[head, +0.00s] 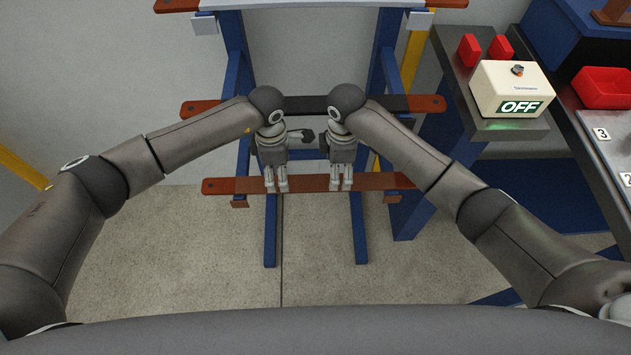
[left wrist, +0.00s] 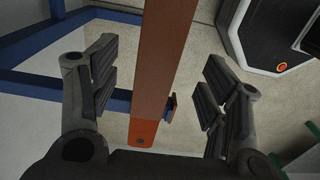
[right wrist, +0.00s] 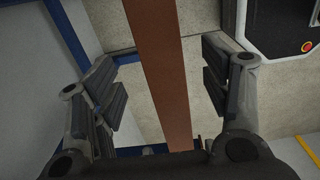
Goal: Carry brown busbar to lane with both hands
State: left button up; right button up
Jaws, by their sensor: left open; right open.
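A long brown busbar (head: 235,186) with orange-red ends lies level across the lower part of the blue rack in the head view. My left gripper (head: 277,186) is at the bar left of its middle, and my right gripper (head: 341,184) is at it right of the middle. In the left wrist view the busbar (left wrist: 162,65) runs between the open fingers, with clear gaps on both sides. In the right wrist view the busbar (right wrist: 158,75) also runs between open fingers without visible contact. Finger depth around the bar is hard to tell.
A bar with a dark middle (head: 425,104) crosses the rack (head: 386,60) above the busbar. At right, a bench holds a box reading OFF (head: 510,90), a red bin (head: 603,88) and number plates 3 (head: 601,134) and 2 (head: 627,179). The floor in front is clear.

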aim_at(316, 183)
pick_arm(q)
jog(key=shift+f, duration=2.25)
pick_arm(e)
jog(key=shift+f, duration=2.25)
pick_arm(q)
grip_shut()
pick_arm(e)
grip_shut()
pick_arm(q)
jog(key=shift+w+r, duration=0.2)
pick_arm(e)
jog(key=shift+w+a+r, duration=0.1)
jog(key=shift+w+r, duration=0.1)
